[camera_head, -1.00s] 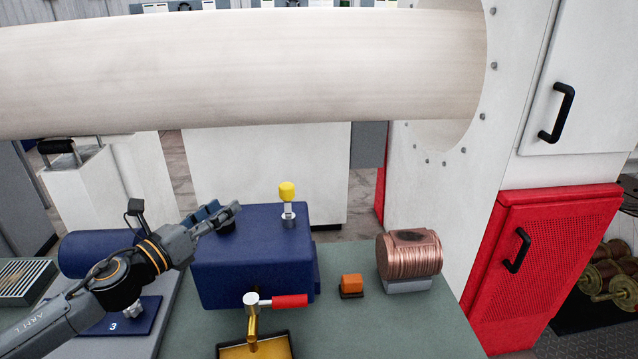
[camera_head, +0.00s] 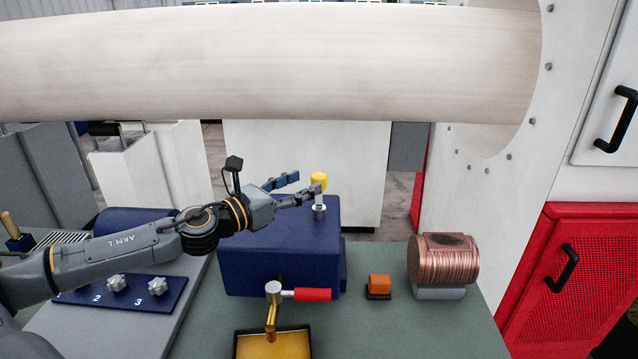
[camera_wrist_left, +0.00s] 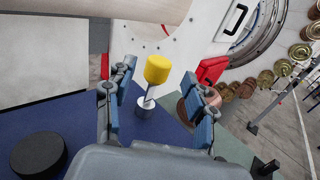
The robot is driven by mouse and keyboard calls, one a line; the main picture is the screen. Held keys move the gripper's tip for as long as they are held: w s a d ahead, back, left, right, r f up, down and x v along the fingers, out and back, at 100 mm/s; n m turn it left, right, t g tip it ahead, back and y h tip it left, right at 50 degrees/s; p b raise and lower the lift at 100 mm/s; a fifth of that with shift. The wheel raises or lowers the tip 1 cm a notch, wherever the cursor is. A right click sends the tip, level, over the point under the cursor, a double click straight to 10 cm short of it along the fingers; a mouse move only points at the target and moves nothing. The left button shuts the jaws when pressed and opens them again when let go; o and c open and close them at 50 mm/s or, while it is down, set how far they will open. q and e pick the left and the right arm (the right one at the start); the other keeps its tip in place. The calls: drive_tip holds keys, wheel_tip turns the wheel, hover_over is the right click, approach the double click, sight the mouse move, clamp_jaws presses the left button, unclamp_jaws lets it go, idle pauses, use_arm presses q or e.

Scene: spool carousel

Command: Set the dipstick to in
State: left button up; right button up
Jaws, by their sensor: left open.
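The dipstick has a yellow knob (camera_head: 319,180) on a pale shaft that rises from a metal collar on top of the blue box (camera_head: 270,262). My left gripper (camera_head: 302,187) is open beside the dipstick, with its fingers pointing right toward the knob. In the left wrist view the yellow knob (camera_wrist_left: 158,69) and part of its shaft show between the two open blue-padded fingers (camera_wrist_left: 160,100), just beyond them; I see no clear contact. Part of the shaft stands clear above the collar. My right gripper is not in either view.
A red-handled valve (camera_head: 312,295) sits at the box's front above a yellow tray (camera_head: 272,345). An orange block (camera_head: 378,284) and a copper coil (camera_head: 444,262) stand to the right. A large pale roll (camera_head: 260,65) spans above. A black cap (camera_wrist_left: 38,155) is on the box.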

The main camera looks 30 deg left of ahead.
sight(313, 177)
use_arm(q)
drive_tip(key=shift+w+r+p, duration=0.1)
drive_tip(key=shift+w+p, duration=0.15)
drive_tip(key=shift+p, duration=0.05)
drive_tip(key=shift+p+x, duration=0.3)
drive_tip(key=shift+x, duration=0.8)
drive_tip(key=shift+w+r+p, duration=0.1)
drive_tip(key=shift+w+p, duration=0.65)
drive_tip(key=shift+p, duration=0.1)
drive_tip(key=shift+w+d+f+p, duration=0.2)
drive_tip(key=shift+w+d+p, duration=0.25)
drive_tip(key=shift+w, duration=0.2)
clamp_jaws()
